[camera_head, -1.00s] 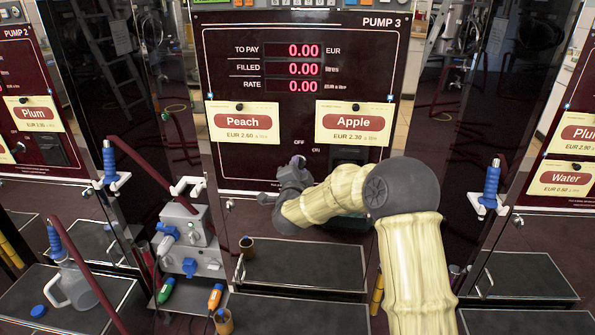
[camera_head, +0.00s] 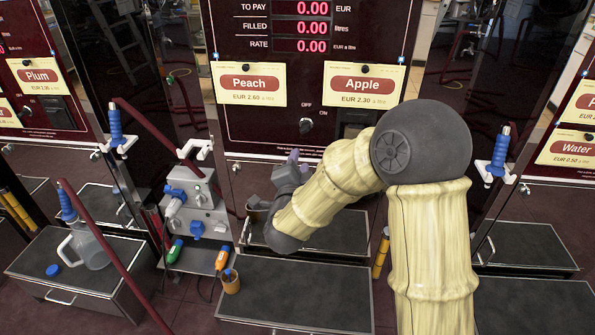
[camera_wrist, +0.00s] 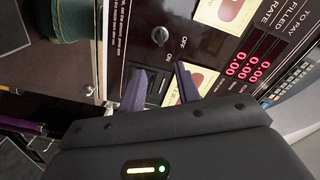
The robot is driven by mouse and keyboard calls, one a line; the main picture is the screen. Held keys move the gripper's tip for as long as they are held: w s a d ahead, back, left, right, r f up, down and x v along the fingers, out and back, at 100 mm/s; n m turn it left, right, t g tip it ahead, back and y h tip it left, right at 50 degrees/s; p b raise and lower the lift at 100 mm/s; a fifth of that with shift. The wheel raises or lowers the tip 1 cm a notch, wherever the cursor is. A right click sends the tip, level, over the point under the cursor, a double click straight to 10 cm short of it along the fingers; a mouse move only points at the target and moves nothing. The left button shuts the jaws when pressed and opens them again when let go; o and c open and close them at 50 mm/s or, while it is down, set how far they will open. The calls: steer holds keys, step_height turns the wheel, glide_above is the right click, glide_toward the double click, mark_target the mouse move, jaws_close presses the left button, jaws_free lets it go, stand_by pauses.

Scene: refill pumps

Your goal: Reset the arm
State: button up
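My arm reaches in from the right in the head view, bent, with cream sleeves and a dark elbow. My gripper (camera_head: 294,158) is in front of the lower part of the Pump 3 panel (camera_head: 240,128), below its OFF/ON knob (camera_head: 305,126). In the wrist view the two purple-grey fingers (camera_wrist: 160,80) stand apart with nothing visible between them. The knob (camera_wrist: 160,36) shows beyond the fingertips, apart from them. The pump displays (camera_head: 300,27) read 0.00.
A clear jug (camera_head: 90,245) is at far left. A dark platform (camera_head: 300,290) below my arm is bare.

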steer(key=shift+s, duration=1.2)
steer(key=s+d+f+n+g+y, duration=0.2)
steer(key=s+d+f+n+g, duration=0.5)
steer(key=d+f+n+g, duration=0.3)
steer(key=s+d+n+g+h, duration=0.1)
steer(key=s+d+n+g, duration=0.3)
steer(key=s+d, duration=0.85)
step_height(320, 180, up, 25)
steer(key=a+m+g+p, duration=0.1)
steer(key=p, duration=2.5)
steer(key=shift+s+a, duration=0.3)
steer(key=shift+a, duration=0.05)
